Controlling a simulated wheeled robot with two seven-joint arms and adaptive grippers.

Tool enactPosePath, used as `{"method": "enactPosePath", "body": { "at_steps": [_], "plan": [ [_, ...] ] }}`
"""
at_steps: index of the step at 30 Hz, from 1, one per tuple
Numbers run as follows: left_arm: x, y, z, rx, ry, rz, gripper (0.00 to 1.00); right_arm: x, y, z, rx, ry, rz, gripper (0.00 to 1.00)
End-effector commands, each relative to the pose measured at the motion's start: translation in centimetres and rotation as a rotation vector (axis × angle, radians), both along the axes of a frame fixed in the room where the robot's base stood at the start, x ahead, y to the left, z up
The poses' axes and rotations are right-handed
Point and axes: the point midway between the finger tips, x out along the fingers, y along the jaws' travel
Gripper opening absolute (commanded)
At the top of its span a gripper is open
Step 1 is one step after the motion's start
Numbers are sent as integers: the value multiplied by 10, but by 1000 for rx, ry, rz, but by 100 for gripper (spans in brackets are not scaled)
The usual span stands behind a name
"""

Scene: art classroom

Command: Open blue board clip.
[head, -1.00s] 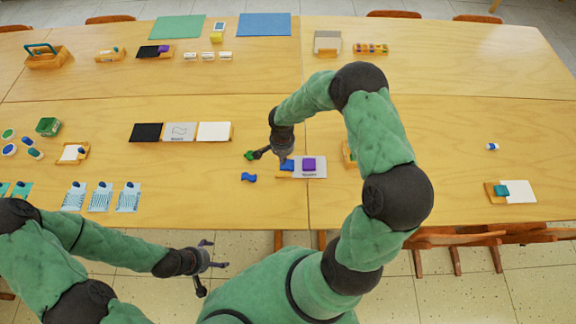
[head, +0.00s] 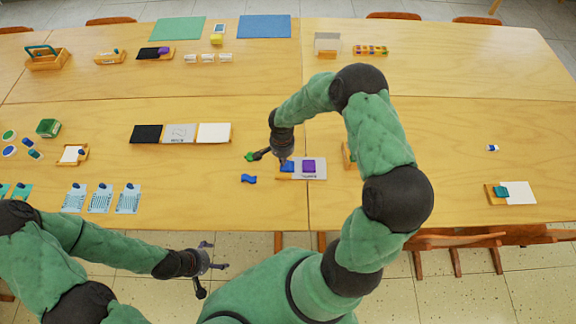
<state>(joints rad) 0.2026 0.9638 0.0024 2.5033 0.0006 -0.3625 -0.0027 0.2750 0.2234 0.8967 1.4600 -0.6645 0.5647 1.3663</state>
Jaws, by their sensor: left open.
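A blue board clip (head: 287,168) sits on the left part of a small grey board (head: 318,174) with a wooden edge, at the middle front of the table. A purple clip (head: 308,166) sits beside it on the same board. My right gripper (head: 272,158) is over the board's left end, with its fingers spread. One finger points left near a green piece; the other is close to the blue clip, and I cannot tell whether they touch. My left gripper (head: 204,268) is open and empty, off the table's front edge.
A loose blue piece (head: 248,178) and a green piece (head: 249,157) lie left of the board. A black, grey and white panel strip (head: 181,133) lies further left. A wooden holder (head: 347,155) is partly hidden behind my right arm. The table's right half is mostly clear.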

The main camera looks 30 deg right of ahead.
Motion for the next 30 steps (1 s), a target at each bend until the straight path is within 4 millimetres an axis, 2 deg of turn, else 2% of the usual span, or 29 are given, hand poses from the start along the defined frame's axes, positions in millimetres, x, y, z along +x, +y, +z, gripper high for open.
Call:
{"method": "enactPosePath", "body": {
  "at_steps": [30],
  "plan": [
    [0,0,-9,0,0,0,88,0,0,-9,0,0,0,0]
  ]
}}
